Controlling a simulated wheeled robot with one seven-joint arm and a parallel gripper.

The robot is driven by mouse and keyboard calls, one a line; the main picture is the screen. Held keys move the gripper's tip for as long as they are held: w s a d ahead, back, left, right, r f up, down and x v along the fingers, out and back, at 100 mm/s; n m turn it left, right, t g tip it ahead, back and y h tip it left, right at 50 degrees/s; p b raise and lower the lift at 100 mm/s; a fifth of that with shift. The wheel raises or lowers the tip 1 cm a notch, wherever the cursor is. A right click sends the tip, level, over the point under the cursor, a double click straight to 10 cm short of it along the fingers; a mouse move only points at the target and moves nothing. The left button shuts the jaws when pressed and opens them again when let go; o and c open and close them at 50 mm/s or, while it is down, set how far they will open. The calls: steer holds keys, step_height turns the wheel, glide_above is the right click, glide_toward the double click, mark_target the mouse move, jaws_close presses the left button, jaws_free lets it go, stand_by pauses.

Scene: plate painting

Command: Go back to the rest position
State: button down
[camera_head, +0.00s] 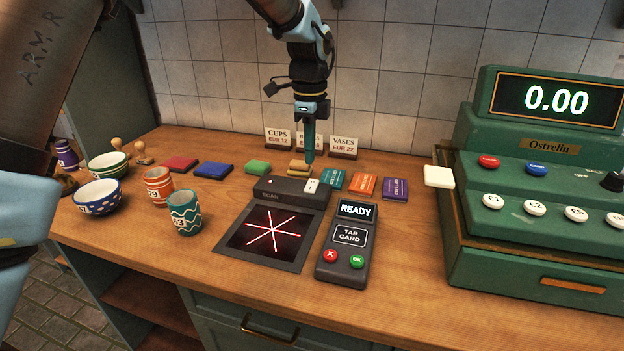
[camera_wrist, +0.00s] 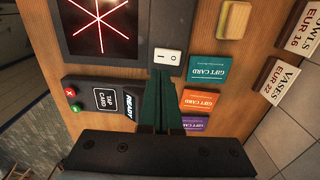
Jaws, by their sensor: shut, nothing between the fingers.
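My gripper (camera_head: 309,158) points down above the back of the counter, just behind the scanner's white rocker switch in the head view. In the wrist view my gripper (camera_wrist: 160,75) shows two dark green fingers pressed together with nothing between them. Their tips appear close to the white rocker switch (camera_wrist: 169,56); I cannot tell whether they touch it. The switch (camera_head: 311,186) sits on the black scanner (camera_head: 290,188), whose glass (camera_head: 268,229) shows red crossing lines. My arm (camera_head: 308,85) reaches down from the top of the head view.
Gift cards (camera_head: 364,184) lie right of the switch. A card terminal (camera_head: 344,245) reading READY stands in front. A green cash register (camera_head: 540,180) showing 0.00 fills the right. Cups (camera_head: 185,213) and bowls (camera_head: 98,198) stand left. Price signs (camera_head: 343,147) stand by the tiled wall.

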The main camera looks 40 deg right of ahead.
stand_by(0.4)
steer(key=w+a+n, duration=0.5)
steer(key=a+n, duration=0.1)
steer(key=a, duration=0.5)
steer(key=w+a+n, duration=0.6)
steer(key=a, duration=0.6)
steer(key=s+a+f+n, duration=0.1)
steer(key=s+a+n, duration=0.2)
steer(key=a+n, duration=0.5)
steer(key=s+a+n+t, duration=0.1)
steer(key=s+a+n, duration=0.3)
steer(key=a, duration=1.4)
steer(key=n, duration=0.4)
steer(key=shift+f+t, duration=0.3)
steer(key=shift+f, duration=0.05)
